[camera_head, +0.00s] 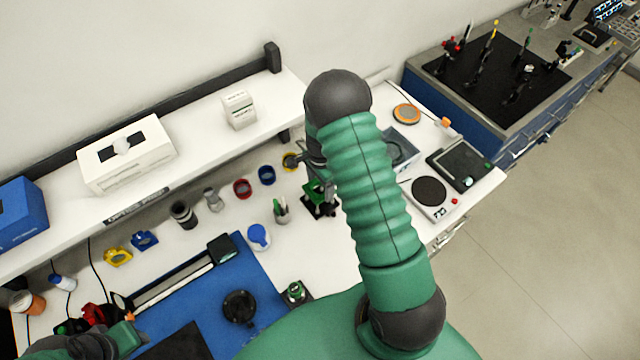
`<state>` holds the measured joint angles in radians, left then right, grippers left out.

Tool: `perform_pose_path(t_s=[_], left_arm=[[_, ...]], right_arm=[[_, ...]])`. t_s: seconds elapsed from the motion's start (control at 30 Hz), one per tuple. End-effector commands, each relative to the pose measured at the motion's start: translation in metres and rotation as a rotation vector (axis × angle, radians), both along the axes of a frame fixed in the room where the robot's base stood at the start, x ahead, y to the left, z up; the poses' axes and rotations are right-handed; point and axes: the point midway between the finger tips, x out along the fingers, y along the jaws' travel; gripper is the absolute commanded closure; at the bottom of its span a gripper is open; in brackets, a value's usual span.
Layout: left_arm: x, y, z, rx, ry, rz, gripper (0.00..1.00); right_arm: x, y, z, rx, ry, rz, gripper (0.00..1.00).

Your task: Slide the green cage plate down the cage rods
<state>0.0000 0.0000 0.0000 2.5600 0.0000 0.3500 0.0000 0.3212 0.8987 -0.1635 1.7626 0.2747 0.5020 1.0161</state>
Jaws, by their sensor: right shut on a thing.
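The green cage plate (317,190) is small in the head view, just left of my right forearm, above a dark stand (321,209) on the white bench. My right gripper (308,174) reaches down to it from above and is shut on it. The wrist and forearm hide part of the jaws, and the cage rods are too small to make out clearly. My left arm shows at the lower left edge. Its gripper (126,316) is near the end of a long rail, and its jaws are not clear.
A shelf with a white box (127,155) and a small carton (239,110) runs behind the bench. Coloured ring mounts (242,188) and a pen cup (281,211) stand left of the stand. A blue mat (245,270) lies in front. A hotplate (430,192) is at right.

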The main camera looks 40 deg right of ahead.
Motion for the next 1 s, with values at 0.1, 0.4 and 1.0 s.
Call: perform_pose_path(t_s=[0.1, 0.4, 1.0], left_arm=[[0.000, 0.000, 0.000, 0.000, 0.000, 0.000, 0.67], [0.000, 0.000, -0.005, 0.000, 0.000, 0.000, 0.67], [0.000, 0.000, -0.018, 0.000, 0.000, 0.000, 0.67]], right_arm=[[0.000, 0.000, 0.000, 0.000, -0.001, 0.000, 0.80], [0.000, 0.000, -0.007, 0.000, 0.000, 0.000, 0.80], [0.000, 0.000, -0.024, 0.000, 0.000, 0.000, 0.80]])
